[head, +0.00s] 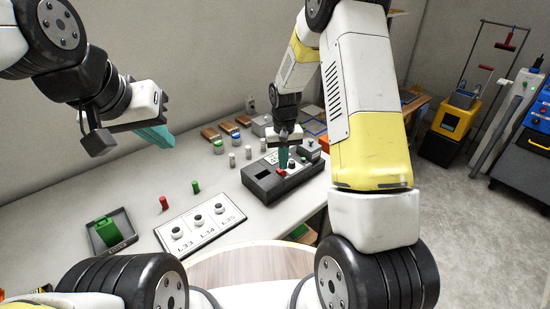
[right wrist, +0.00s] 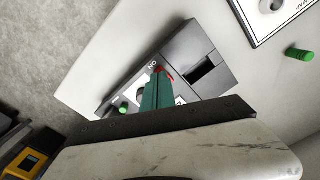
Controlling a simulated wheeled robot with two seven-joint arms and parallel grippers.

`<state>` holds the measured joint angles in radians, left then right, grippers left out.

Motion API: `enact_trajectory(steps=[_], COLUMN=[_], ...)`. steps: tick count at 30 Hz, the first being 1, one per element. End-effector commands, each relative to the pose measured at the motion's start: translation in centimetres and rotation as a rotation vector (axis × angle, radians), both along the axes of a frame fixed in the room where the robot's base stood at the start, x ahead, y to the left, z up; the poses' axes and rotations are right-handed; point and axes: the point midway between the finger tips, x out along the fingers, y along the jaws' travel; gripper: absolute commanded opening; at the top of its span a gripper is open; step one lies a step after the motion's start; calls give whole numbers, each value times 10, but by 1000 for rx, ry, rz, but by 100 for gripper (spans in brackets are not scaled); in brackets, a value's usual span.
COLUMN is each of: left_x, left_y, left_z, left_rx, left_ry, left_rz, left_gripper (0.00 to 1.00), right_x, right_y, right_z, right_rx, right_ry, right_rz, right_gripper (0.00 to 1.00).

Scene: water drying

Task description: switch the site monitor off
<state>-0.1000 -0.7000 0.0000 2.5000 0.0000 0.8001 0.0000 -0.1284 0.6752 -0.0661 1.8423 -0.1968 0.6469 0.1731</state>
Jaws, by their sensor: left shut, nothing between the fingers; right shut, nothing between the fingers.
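The site monitor (head: 262,184) is a dark grey box with a light control panel, near the right end of the white table. It also shows in the right wrist view (right wrist: 190,48). A red switch part (right wrist: 165,73) lies by an "ON" mark on the panel, and a green knob (right wrist: 123,109) sits further along. My right gripper (head: 283,166) is shut and empty. Its teal fingertips (right wrist: 160,78) are over the panel, close to the red part; I cannot tell if they touch. My left gripper (head: 165,143) is shut and empty, raised above the table, away from the monitor.
A white plate (head: 188,235) with several round sockets lies left of the monitor. Red (head: 164,203) and green (head: 195,186) pegs stand behind it. A grey tray (head: 127,222) holds a green part.

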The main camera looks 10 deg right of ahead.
Motion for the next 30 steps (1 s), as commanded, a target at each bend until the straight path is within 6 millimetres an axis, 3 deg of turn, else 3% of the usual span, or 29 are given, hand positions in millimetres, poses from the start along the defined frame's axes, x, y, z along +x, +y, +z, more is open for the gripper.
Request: enact_trajectory(steps=[22, 30], left_x=[0, 0], left_y=[0, 0], left_z=[0, 0], left_rx=[0, 0], left_ry=[0, 0], left_rz=[0, 0], left_gripper=[0, 0], right_x=[0, 1], right_y=[0, 0], right_z=[-15, -1], right_rx=[0, 0], right_ry=[0, -2], right_rz=[0, 0], right_gripper=[0, 0])
